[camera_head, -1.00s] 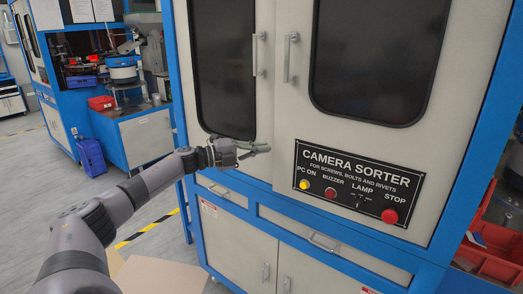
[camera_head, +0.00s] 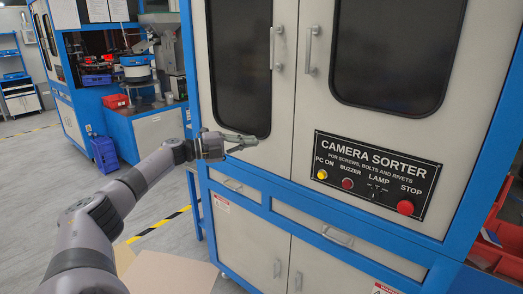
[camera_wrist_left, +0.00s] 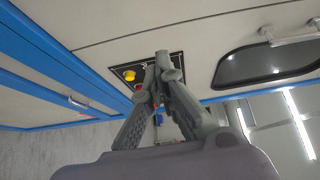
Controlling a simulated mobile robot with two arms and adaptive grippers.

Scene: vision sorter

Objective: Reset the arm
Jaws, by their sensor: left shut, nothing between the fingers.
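My left arm comes in from the left in the head view, and its gripper (camera_head: 243,141) is shut and empty. It is held in front of the left door of the camera sorter cabinet (camera_head: 271,169), left of the black control panel (camera_head: 370,208). The panel carries a yellow button (camera_head: 322,174), a red buzzer button (camera_head: 347,183), a small lamp switch and a larger red stop button (camera_head: 405,207). In the left wrist view the shut fingers (camera_wrist_left: 162,56) overlap the panel, with the yellow button (camera_wrist_left: 129,75) just left of them. My right gripper is in neither view.
Two door handles (camera_head: 309,49) stick out from the cabinet front. A cardboard piece (camera_head: 170,272) lies on the floor at its lower left. Another blue machine with a blue crate (camera_head: 104,154) beside it stands behind. Red bins (camera_head: 492,258) are at the right edge. The grey floor at left is open.

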